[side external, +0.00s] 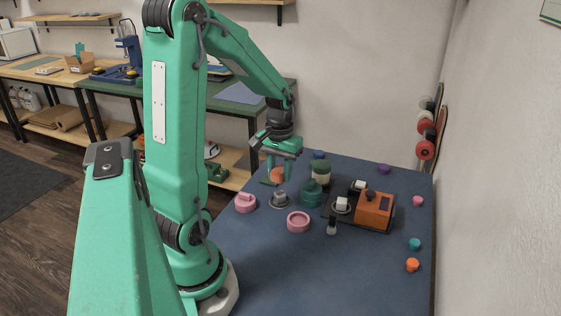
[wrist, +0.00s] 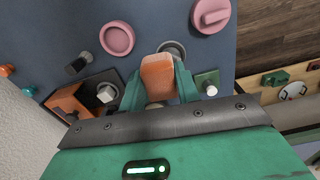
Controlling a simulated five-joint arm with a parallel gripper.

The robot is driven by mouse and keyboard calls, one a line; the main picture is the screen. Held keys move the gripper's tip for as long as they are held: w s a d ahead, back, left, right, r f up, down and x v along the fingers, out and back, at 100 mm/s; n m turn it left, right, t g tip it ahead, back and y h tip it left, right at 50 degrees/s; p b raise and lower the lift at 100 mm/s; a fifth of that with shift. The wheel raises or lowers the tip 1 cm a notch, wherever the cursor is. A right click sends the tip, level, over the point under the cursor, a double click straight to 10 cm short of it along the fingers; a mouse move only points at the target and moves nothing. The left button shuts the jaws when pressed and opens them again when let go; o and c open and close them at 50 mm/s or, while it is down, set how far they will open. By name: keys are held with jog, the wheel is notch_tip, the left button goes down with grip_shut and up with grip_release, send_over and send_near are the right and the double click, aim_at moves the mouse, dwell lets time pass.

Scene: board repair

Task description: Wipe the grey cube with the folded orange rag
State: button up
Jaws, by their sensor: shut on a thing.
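My gripper (side external: 276,172) is shut on the folded orange rag (side external: 277,176), above the far left part of the blue table. In the wrist view the rag (wrist: 158,72) sticks out between the two green fingers. What looks like the grey cube (side external: 279,196) sits on a round grey dish (side external: 272,203), nearer the side camera than the rag. In the wrist view the dish (wrist: 179,46) shows just beyond the rag's end, and the rag covers much of it. The cube is not clearly visible there. I cannot tell the rag's exact height.
A pink lidded piece (side external: 245,204), a pink ring-shaped dish (side external: 298,223) and a teal pot (side external: 311,194) stand around the cube. An orange box (side external: 374,211) with white blocks beside it stands to the right. The near part of the blue table (side external: 290,280) is clear.

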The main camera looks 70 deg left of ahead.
jog(key=o, duration=0.4)
jog(key=c, duration=0.3)
jog(key=shift+n, duration=0.3)
jog(key=n, duration=0.4)
jog(key=shift+w+a+r, duration=0.1)
jog(key=shift+w+a, duration=0.05)
jog(key=shift+w, duration=0.05)
jog(key=n, duration=0.4)
jog(key=shift+w+a, duration=0.15)
jog(key=n, duration=0.4)
jog(key=shift+w+a+r+n, duration=0.1)
jog(key=shift+w+a+n, duration=0.1)
jog(key=shift+n, duration=0.1)
jog(key=n, duration=0.4)
jog(key=shift+w+a+n, duration=0.1)
jog(key=shift+w+n, duration=0.05)
jog(key=shift+n, duration=0.25)
